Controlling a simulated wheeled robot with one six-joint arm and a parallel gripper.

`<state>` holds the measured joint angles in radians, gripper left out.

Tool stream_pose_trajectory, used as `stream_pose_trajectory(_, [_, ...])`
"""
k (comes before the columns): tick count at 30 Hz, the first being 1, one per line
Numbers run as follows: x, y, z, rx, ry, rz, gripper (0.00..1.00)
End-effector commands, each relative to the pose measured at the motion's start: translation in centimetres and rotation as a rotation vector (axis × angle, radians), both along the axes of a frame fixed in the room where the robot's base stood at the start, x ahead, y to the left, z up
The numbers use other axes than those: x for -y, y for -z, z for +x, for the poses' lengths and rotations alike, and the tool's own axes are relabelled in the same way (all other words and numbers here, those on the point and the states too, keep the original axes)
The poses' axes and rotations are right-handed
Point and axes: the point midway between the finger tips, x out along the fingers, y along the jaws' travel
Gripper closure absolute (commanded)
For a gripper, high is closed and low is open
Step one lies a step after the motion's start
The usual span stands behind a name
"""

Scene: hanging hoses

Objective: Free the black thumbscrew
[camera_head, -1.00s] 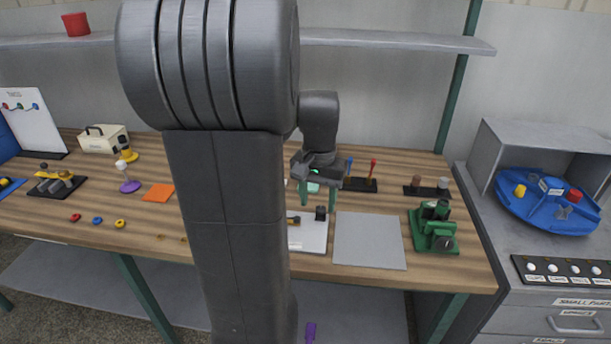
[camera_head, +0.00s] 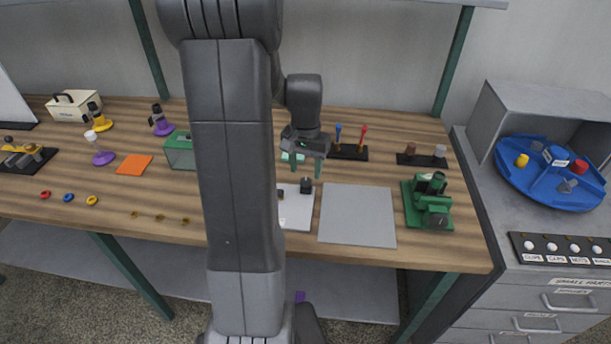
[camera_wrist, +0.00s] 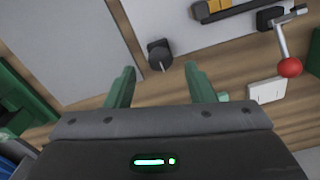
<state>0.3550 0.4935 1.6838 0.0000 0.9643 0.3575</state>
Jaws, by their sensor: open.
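A black knob-like piece that looks like the thumbscrew (camera_head: 306,186) stands at the right part of a white board on the bench. In the wrist view this black piece (camera_wrist: 159,53) shows a thin pale pin and sits between and beyond the fingertips. My gripper (camera_head: 306,170) is open, fingers pointing down, and appears just above or behind the piece. In the wrist view my gripper (camera_wrist: 161,76) has both green fingers apart with nothing between them. I cannot tell the exact height gap.
A grey mat (camera_head: 357,215) lies right of the white board (camera_head: 298,217), with a green machine (camera_head: 428,203) beyond it. A stand with blue and red rods (camera_head: 349,152) is behind. A red-ball lever (camera_wrist: 289,66) shows in the wrist view. My arm hides part of the bench.

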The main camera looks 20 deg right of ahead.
Motion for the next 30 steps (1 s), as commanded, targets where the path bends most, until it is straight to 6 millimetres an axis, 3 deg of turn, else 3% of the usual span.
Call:
stream_pose_trajectory(6, [0.0, 2.9, 0.0, -0.002, 0.0, 0.001, 0.51])
stream_pose_trajectory(18, [0.0, 3.5, 0.0, 0.0, 0.0, 0.0, 0.51])
stream_pose_trajectory(25, [0.0, 3.5, 0.0, 0.0, 0.0, 0.0, 0.96])
stream_pose_trajectory(30, [0.0, 3.5, 0.0, 0.0, -0.005, 0.0, 0.96])
